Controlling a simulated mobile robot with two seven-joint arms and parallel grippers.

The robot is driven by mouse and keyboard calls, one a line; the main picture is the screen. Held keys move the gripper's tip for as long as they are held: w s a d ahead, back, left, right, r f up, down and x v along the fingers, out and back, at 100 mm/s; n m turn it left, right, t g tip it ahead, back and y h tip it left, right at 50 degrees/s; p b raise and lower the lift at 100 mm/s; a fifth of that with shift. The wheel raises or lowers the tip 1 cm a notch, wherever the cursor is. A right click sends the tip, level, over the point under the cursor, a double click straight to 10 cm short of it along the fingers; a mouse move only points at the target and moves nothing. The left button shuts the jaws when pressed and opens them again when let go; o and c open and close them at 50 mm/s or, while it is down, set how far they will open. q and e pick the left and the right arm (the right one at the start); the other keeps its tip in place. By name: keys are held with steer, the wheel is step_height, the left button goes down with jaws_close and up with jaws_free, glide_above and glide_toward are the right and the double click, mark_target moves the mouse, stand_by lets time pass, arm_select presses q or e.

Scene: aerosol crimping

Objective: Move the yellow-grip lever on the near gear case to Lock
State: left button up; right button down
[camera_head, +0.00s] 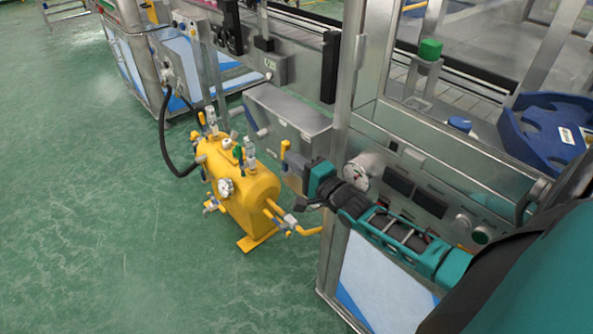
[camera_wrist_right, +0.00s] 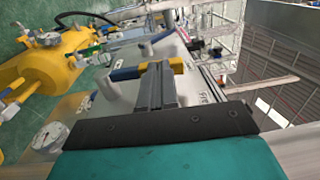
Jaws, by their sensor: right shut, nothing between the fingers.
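The yellow-grip lever (camera_head: 285,149) stands at the front of a grey gear case on the machine's side, left of the steel post. In the right wrist view its yellow grip (camera_wrist_right: 177,66) shows just beyond my fingertips. My right gripper (camera_head: 293,168) is shut and empty, right at the lever. Whether the fingers touch the grip I cannot tell. In the wrist view the shut fingers (camera_wrist_right: 156,80) point toward the grip. My left gripper is not in view.
A yellow tank (camera_head: 245,195) with valves and gauges stands on the green floor to the left. A long grey housing (camera_head: 290,112) lies behind the lever. The steel post (camera_head: 345,110) and a panel with a round gauge (camera_head: 362,170) are close to my right arm.

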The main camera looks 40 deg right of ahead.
mark_target(284, 148)
steer(key=shift+w+r+g+p, duration=0.2)
steer(key=shift+w+r+p, duration=0.15)
steer(key=shift+w, duration=0.45)
steer(key=shift+w+r+g+p, duration=0.2)
steer(key=shift+w+p, duration=0.1)
steer(key=shift+w, duration=0.5)
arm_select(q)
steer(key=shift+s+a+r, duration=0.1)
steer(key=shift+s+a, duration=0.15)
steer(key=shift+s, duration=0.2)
arm_select(e)
steer(key=shift+w, duration=0.2)
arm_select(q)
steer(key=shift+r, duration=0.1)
arm_select(e)
steer(key=shift+w, duration=0.1)
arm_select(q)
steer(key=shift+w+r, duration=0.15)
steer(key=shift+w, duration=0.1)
arm_select(e)
steer(key=shift+r, duration=0.15)
